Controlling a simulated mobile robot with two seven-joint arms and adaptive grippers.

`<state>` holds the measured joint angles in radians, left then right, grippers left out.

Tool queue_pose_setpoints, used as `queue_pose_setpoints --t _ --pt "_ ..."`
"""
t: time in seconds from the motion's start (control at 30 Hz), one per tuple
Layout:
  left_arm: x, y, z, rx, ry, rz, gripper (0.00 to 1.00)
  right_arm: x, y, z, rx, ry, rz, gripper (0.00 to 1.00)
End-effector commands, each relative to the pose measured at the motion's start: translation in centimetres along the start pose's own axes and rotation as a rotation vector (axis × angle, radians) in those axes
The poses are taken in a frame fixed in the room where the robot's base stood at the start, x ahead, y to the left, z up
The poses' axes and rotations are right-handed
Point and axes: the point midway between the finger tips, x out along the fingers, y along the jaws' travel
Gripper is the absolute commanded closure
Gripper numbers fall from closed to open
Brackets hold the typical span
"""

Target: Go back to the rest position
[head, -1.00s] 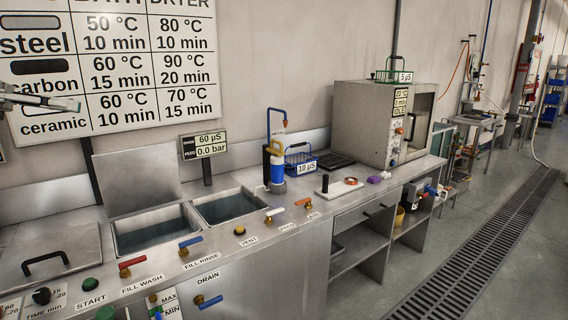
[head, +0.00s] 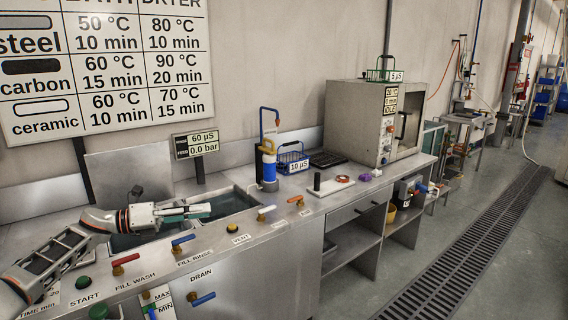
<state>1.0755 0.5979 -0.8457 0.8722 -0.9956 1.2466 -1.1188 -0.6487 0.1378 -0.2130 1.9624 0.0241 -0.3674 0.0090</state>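My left gripper (head: 207,210) reaches in from the left over the wash bench, above the sunken rinse tank (head: 232,203). Its fingers point right and look level, with greenish pads near the tips. The fingers overlap from this angle, so I cannot tell whether they are open or shut. I see no separate object held in them. My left arm covers part of the left tank and the bench front. My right gripper is not in view.
Behind stand a blue-and-yellow cylinder (head: 267,165), a blue basket (head: 292,158) and a grey dryer cabinet (head: 352,115). The floor at the right, with a drain grate (head: 470,245), is clear.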

Motion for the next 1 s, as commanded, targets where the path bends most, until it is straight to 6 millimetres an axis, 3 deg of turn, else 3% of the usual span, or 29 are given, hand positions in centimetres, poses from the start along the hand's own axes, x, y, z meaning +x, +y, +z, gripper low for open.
queue_pose_setpoints --t 0.03,0.2,0.33,0.5,0.77,1.0 --pt "1.7 0.5 -2.9 -0.073 -0.023 -0.02 0.72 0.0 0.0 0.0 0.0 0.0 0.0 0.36" --pt "5.4 1.4 -10.1 -0.32 -0.136 -0.059 0.72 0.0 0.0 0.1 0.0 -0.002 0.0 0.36" --pt "7.0 1.8 -15.2 -0.531 -0.234 -0.074 0.72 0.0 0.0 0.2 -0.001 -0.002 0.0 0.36" --pt "7.5 2.3 -21.7 -0.827 -0.374 -0.072 0.72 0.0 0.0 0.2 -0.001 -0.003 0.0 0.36" --pt "4.9 3.2 -31.8 -1.305 -0.616 -0.023 0.72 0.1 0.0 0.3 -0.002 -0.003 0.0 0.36" --pt "-0.4 3.4 -41.9 -1.741 -0.871 0.073 0.72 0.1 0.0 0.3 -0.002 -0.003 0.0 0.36"
